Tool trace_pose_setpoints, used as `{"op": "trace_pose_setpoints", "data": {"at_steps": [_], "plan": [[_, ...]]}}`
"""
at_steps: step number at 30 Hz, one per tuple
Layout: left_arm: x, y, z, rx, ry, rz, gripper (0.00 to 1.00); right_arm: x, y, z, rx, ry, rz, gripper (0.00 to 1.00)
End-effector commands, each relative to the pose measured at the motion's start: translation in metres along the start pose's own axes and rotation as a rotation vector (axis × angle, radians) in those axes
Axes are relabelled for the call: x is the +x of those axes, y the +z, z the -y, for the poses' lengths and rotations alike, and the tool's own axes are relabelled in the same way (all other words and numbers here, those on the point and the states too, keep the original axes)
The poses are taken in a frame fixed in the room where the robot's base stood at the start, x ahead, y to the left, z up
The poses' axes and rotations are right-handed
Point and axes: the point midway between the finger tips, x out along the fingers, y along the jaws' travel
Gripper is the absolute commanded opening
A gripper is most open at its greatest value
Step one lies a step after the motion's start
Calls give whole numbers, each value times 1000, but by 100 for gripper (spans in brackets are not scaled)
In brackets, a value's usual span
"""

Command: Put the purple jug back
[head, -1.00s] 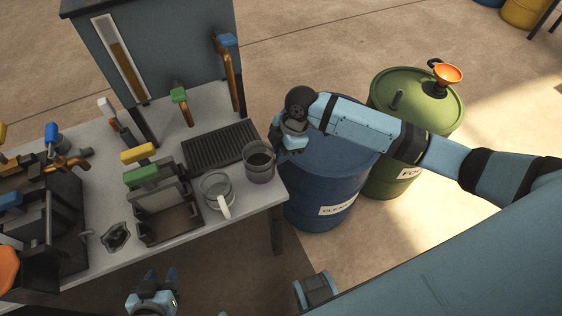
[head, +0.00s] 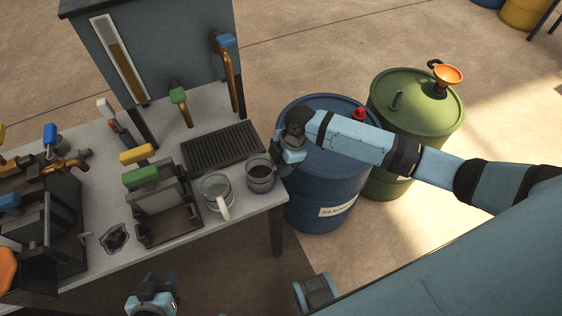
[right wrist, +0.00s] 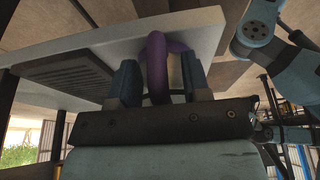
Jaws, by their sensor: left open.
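The purple jug (head: 261,179) is at the right end of the table and looks greyish in the head view, with dark contents inside. I cannot tell whether its base touches the tabletop. Its purple handle (right wrist: 157,68) stands between the fingers of my right gripper (right wrist: 158,82) in the right wrist view. In the head view my right gripper (head: 284,166) is at the jug's right side, its fingers mostly hidden. My left gripper (head: 152,300) is open and empty, in front of the table's front edge.
A clear jug with a pale handle (head: 216,188) stands just left of the purple jug. A dark slotted drip tray (head: 222,145) lies behind them, below copper taps. A press frame (head: 165,215) stands to the left. A blue barrel (head: 325,185) is right of the table.

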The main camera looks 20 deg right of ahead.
Motion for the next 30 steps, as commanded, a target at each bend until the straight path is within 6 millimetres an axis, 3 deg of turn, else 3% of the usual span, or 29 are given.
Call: {"op": "trace_pose_setpoints", "data": {"at_steps": [7,11,24,30], "plan": [[0,0,0,0,0,0,43,-1,0,0,0,0,0,43],[-1,-1,0,0,0,-1,43,-11,0,-1,0,2,0,43],[-3,-4,0,6,-1,-2,43,-99,-1,0,-1,2,0,43],[-3,-2,0,9,-1,0,43,-120,-1,0,-1,1,-1,43]]}}
